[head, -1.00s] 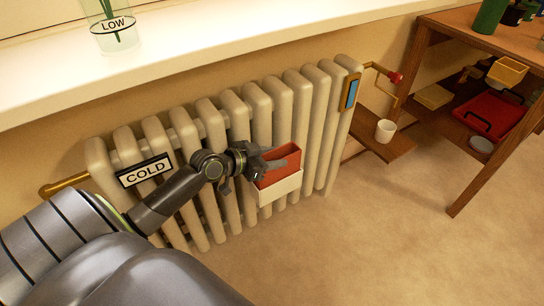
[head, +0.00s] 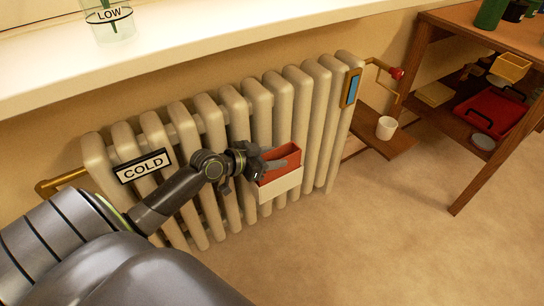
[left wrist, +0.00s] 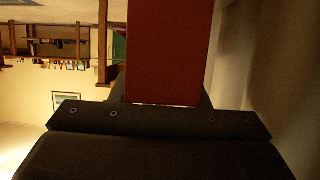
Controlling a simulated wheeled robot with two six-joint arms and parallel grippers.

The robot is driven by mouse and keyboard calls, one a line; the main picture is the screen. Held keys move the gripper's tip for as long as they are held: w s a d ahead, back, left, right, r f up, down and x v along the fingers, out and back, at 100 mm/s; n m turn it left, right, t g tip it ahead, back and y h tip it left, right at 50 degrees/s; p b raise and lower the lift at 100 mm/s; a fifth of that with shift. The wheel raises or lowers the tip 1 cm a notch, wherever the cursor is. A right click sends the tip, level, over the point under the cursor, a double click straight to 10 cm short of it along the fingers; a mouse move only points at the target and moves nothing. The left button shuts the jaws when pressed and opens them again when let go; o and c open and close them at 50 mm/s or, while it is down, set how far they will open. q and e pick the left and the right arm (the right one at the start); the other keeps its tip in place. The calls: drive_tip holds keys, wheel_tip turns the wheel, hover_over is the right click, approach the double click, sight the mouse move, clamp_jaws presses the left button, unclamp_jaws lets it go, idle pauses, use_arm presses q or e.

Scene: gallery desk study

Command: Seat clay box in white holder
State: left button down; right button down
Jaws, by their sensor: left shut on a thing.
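The clay box (head: 284,163) is an open-topped red-brown box at the front of the radiator in the head view. Its lower part is hidden by the white holder (head: 280,186), which hangs against the radiator ribs. The box sits inside the holder, its top standing above the holder's rim. My left gripper (head: 272,164) is shut on the box's left side near the top. In the left wrist view the box (left wrist: 170,50) fills the middle as a red face between the fingers. My right gripper is not in view.
The cream radiator (head: 235,125) stands below a white windowsill (head: 190,45). A COLD sign (head: 144,166) hangs on its left ribs. A white cup (head: 386,128) stands on a low wooden shelf at right, near a wooden desk (head: 425,60). The floor in front is clear.

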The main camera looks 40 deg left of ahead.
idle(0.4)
use_arm(q)
drive_tip(key=shift+f+b, duration=0.4)
drive_tip(key=shift+b, duration=0.05)
drive_tip(key=c, duration=0.7)
unclamp_jaws()
drive_tip(key=shift+f, duration=0.1)
wheel_tip(320, 180, up, 6)
drive_tip(key=p, duration=0.5)
idle(0.3)
